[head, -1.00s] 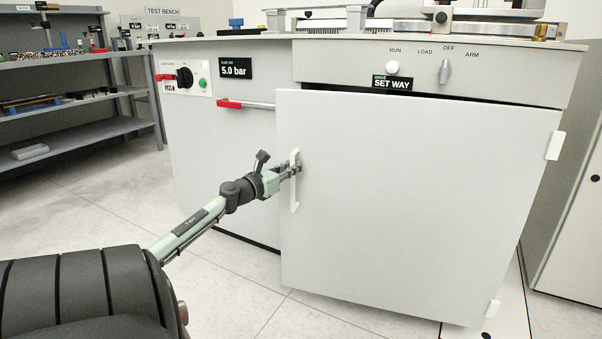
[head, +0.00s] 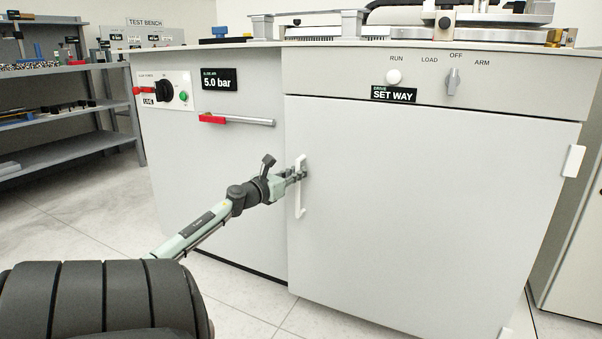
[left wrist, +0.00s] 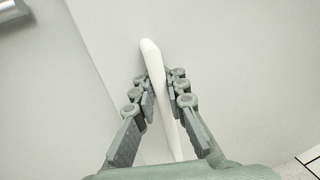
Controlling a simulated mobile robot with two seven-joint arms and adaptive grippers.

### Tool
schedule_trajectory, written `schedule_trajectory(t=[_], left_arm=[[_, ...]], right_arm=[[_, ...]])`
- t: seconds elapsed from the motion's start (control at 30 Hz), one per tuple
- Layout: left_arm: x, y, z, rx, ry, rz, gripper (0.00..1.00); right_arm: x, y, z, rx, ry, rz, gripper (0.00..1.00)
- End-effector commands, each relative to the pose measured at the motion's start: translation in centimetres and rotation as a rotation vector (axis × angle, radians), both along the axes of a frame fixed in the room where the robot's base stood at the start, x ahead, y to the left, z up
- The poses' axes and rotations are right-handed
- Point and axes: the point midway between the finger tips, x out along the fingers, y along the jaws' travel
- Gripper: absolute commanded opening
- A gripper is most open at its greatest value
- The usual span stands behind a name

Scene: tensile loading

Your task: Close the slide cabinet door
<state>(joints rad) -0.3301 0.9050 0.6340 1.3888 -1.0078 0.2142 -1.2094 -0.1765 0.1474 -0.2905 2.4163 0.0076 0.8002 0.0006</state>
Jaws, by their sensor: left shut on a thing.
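The slide cabinet door (head: 420,215) is a large light grey panel on the front of the cabinet, with white hinges on its right side. In the head view it lies nearly flush with the cabinet front; a small remaining gap cannot be ruled out. Its white vertical bar handle (head: 299,205) is near the left edge. My left gripper (head: 301,174) is shut on the handle. In the left wrist view its fingers (left wrist: 160,88) stand on both sides of the white handle (left wrist: 153,58). My right gripper is not in view.
The cabinet's left part carries a red-ended lever (head: 237,120), a 5.0 bar label (head: 219,79) and a switch panel (head: 164,91). A selector knob (head: 453,81) sits above the door. Grey shelves (head: 75,145) stand at the left. The floor before the cabinet is clear.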

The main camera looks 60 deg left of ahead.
Motion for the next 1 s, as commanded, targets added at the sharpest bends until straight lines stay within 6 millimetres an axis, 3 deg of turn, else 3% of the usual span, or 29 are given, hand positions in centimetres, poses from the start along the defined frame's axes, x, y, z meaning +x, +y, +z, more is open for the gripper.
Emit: schedule_trajectory(t=[0.03, 0.43, 0.47, 0.53, 0.87, 1.0], left_arm=[[-0.3, 0.7, 0.2, 0.003, -0.004, 0.02, 0.0], [-0.2, 0.8, 0.5, 0.005, -0.008, 0.021, 0.0], [-0.2, 0.8, 0.5, 0.006, -0.008, 0.021, 0.12], [-0.2, 0.8, 0.5, 0.006, -0.008, 0.019, 0.21], [-0.2, 0.4, 0.3, 0.004, -0.005, 0.011, 0.22], [-1.4, -0.1, 0.1, 0.002, -0.003, 0.01, 0.22]], right_arm=[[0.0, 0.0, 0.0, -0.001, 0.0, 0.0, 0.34], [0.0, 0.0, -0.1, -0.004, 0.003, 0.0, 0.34], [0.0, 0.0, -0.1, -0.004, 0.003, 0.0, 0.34], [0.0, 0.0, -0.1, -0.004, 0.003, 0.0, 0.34], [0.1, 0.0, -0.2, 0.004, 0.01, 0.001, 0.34], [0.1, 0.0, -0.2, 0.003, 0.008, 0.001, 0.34]])
